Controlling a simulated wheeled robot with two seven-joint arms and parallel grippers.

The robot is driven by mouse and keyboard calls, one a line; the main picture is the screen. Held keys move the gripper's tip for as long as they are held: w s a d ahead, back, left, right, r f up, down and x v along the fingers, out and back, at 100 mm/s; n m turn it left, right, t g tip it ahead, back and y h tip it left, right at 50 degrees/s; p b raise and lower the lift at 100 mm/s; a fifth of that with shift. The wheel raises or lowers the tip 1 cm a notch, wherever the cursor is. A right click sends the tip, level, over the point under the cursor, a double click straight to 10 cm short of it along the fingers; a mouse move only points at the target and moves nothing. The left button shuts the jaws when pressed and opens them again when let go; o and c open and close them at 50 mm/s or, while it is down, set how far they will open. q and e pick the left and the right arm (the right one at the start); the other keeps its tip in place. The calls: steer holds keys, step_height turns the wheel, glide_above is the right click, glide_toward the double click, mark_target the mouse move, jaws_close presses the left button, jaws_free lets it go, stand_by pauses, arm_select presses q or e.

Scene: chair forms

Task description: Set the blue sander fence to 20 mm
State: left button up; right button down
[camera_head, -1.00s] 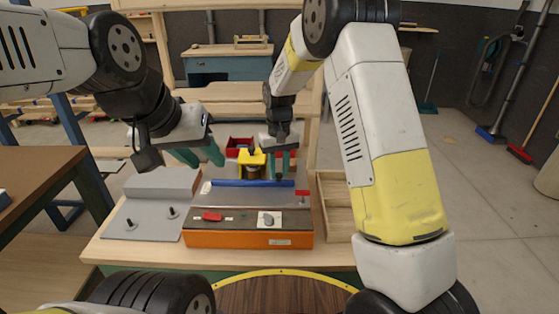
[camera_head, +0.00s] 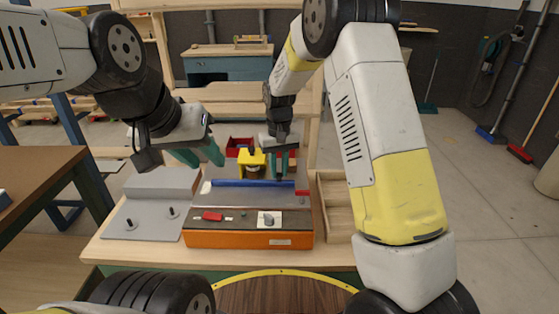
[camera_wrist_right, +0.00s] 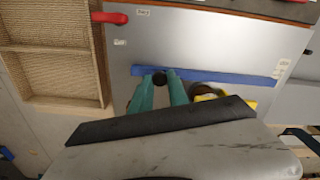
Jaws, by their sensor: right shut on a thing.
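The sander (camera_head: 247,240) has an orange front and a grey top on the bench. Its blue fence (camera_head: 240,183) lies across the grey top; it also shows in the right wrist view (camera_wrist_right: 215,78). My right gripper (camera_head: 279,170) points down near the fence's right end. Its green fingers are shut on a small dark knob (camera_wrist_right: 159,77) beside the fence. A yellow part (camera_head: 252,158) stands behind the fence. My left gripper (camera_head: 202,156) is open and empty, above and left of the sander. The fence scale is too small to read.
A red lever (camera_head: 302,192) sits right of the fence. A grey plate (camera_head: 150,205) with two pegs lies left of the sander. A wooden tray (camera_head: 338,205) stands at the right. A red bin (camera_head: 238,146) is behind. A brown table (camera_head: 40,175) stands far left.

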stand_by(0.6)
steer(key=shift+s, duration=0.35)
steer(key=shift+s+r, duration=0.1)
steer(key=shift+s, duration=0.1)
steer(key=shift+w, duration=0.1)
steer(key=c, duration=1.3)
jaws_free()
steer(key=shift+o, duration=0.2)
step_height(320, 180, up, 7)
steer(key=shift+f, duration=0.1)
steer(key=shift+r, duration=0.45)
